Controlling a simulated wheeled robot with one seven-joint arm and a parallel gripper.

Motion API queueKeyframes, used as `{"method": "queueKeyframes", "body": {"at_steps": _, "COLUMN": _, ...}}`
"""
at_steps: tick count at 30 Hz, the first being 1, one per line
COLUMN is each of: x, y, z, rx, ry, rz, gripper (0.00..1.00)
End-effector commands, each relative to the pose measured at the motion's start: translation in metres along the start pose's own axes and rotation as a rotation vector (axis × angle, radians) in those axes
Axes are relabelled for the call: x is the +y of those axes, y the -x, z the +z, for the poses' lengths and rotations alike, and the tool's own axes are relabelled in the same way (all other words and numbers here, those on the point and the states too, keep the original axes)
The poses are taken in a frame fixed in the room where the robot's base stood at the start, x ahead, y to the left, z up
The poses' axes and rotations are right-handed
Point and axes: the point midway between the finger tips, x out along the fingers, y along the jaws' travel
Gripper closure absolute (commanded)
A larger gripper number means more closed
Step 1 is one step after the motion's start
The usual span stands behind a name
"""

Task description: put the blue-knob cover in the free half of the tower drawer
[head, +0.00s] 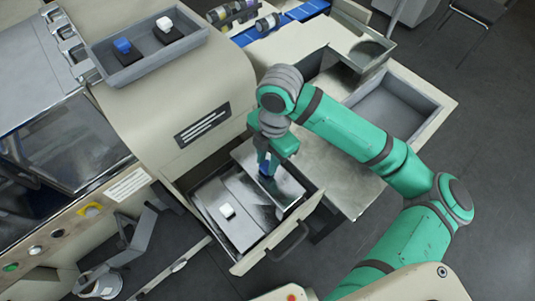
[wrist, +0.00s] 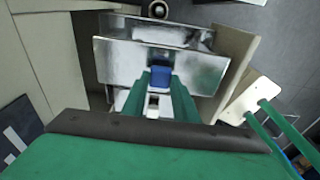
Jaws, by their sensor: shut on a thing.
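The blue-knob cover is a flat metal plate (head: 284,187) with a blue knob. My gripper (head: 266,168) is shut on the knob, pointing down. In the wrist view the blue knob (wrist: 159,77) sits between the fingertips, with the plate (wrist: 115,62) spreading to both sides. The tower drawer (head: 262,251) is pulled open. A white-knob cover (head: 239,227) lies in its left part. The held plate is over the right part; whether it touches the drawer is unclear. My fingers and wrist hide part of the plate.
A grey tray (head: 117,74) on the machine's top holds a blue-knobbed and a white-knobbed piece on dark bases. Another open grey drawer (head: 395,106) at the right looks empty. The drawer handle (head: 288,243) faces the front.

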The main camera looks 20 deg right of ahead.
Motion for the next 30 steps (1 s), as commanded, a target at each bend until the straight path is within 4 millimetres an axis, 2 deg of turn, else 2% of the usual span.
{"method": "queueKeyframes", "body": {"at_steps": 15, "x": 0.0, "y": -0.045, "z": 0.005, "rx": 0.0, "ry": -0.001, "rz": 0.0, "gripper": 1.0}}
{"method": "queueKeyframes", "body": {"at_steps": 21, "x": 0.0, "y": -0.053, "z": 0.006, "rx": 0.0, "ry": 0.0, "rz": 0.0, "gripper": 1.0}}
{"method": "queueKeyframes", "body": {"at_steps": 30, "x": 0.0, "y": -0.055, "z": 0.007, "rx": 0.0, "ry": 0.0, "rz": 0.001, "gripper": 1.0}}
